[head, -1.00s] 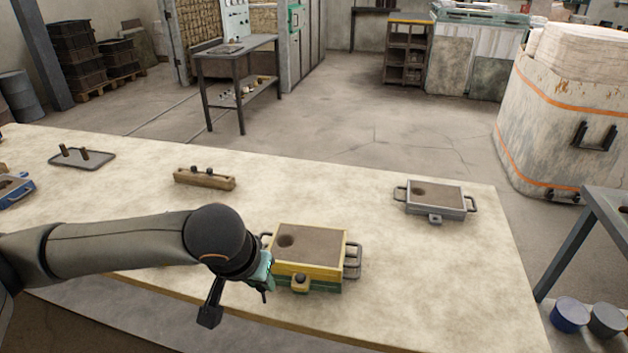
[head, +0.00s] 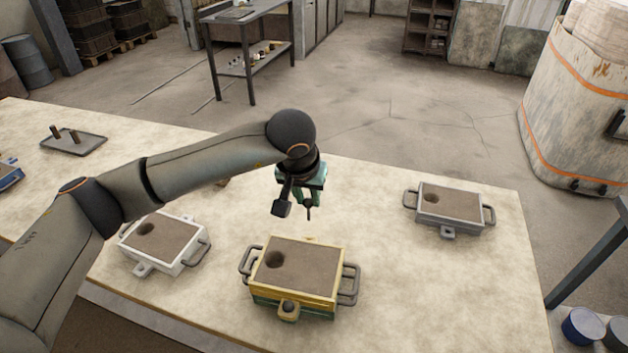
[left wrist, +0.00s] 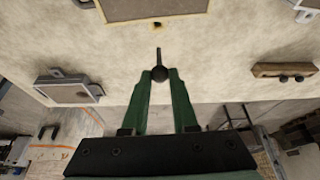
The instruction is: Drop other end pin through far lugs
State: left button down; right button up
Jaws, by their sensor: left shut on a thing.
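The yellow-and-green flask (head: 300,292) sits on the table, filled with brown sand that has a round hole. Its near lug (head: 288,311) has a dark round pin head in it. Its far lug (head: 311,239) shows as a small yellow tab; it also shows with a dark hole in the left wrist view (left wrist: 156,24). My left gripper (head: 308,196) is shut on a dark pin (head: 308,213), above and beyond the far edge. In the left wrist view the ball-headed pin (left wrist: 159,73) points toward the far lug, apart from it. My right gripper is not in view.
A white flask (head: 148,258) stands left and a grey flask (head: 425,214) right. A wooden block (left wrist: 262,70) with dark knobs lies beyond, mostly hidden by my arm in the head view. A tray (head: 90,148) with upright rods is far left. Table between flasks is clear.

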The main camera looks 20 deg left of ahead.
aim_at(308, 220)
pick_arm(q)
jog(key=shift+s+f, duration=0.2)
jog(key=shift+f, duration=0.15)
jog(key=shift+f+b, duration=0.3)
jog(key=shift+b, duration=0.15)
jog(key=shift+f+b, duration=0.9)
jog(key=shift+f, duration=1.25)
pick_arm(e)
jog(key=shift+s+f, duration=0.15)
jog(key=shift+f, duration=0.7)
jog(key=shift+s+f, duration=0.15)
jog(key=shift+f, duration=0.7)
pick_arm(q)
jog(key=shift+b, duration=0.75)
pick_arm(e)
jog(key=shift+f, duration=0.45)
pick_arm(q)
jog(key=shift+f+b, duration=1.75)
jog(key=shift+f, duration=0.15)
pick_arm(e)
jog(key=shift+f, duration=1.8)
